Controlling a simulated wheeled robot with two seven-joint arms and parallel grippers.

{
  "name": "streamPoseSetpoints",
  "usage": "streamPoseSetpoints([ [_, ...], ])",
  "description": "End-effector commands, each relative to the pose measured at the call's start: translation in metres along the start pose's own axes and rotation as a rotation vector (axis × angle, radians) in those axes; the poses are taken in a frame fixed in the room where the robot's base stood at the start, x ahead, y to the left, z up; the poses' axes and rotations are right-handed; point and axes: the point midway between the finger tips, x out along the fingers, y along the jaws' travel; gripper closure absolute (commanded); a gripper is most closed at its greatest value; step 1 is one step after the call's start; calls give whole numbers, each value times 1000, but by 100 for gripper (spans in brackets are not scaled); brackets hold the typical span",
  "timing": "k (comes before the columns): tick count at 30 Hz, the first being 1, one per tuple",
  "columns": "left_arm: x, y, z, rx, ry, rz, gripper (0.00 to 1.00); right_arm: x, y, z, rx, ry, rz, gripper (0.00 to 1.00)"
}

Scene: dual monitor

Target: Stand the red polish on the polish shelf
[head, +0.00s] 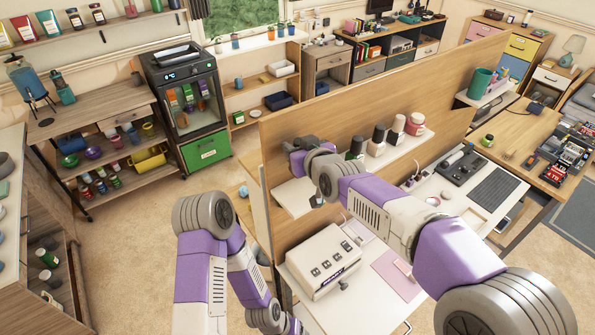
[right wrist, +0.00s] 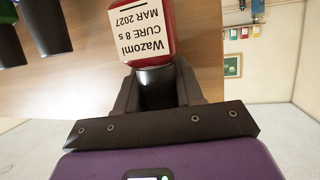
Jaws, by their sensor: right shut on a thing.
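My right gripper (head: 292,147) is at the wooden panel, over the left end of the white polish shelf (head: 405,150). In the right wrist view its fingers (right wrist: 157,88) are shut on the black cap of the red polish (right wrist: 145,32). That view is upside down, so the bottle looks upright, cap up, with a white label. I cannot see the red polish in the head view; whether its base touches the shelf is unclear. My left arm shows at the lower left of the head view, but its gripper is out of sight.
Several bottles stand along the shelf: a green one (head: 356,150), others with dark caps (head: 377,140), and a pink jar (head: 415,124). Dark caps (right wrist: 47,28) also show left in the wrist view. A white device (head: 325,262) stands on the desk below.

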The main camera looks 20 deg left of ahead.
Motion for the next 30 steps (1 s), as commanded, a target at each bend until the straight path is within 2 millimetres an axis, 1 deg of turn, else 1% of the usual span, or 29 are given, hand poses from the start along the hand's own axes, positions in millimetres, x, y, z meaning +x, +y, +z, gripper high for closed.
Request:
streamPoseSetpoints([
  [1,1,0,0,0,0,0,27,4,0,11,1,-3,0,95],
  [3,1,0,0,0,0,0,27,8,0,21,1,-2,-1,95],
  [8,1,0,0,0,0,0,27,12,0,32,0,1,-1,95],
  [12,2,-1,0,0,0,0,27,19,-1,52,-1,-4,-1,95],
  [16,2,-1,0,0,0,0,27,24,0,66,1,-1,0,95],
  [18,2,-1,0,0,0,0,27,25,0,69,1,0,-1,95],
  [25,2,-1,0,0,0,0,27,25,-1,69,0,2,-1,95],
  [29,6,-2,0,0,0,0,27,26,-1,72,0,2,-1,95],
  [30,5,-2,0,0,0,0,27,26,-1,71,0,0,-1,57],
])
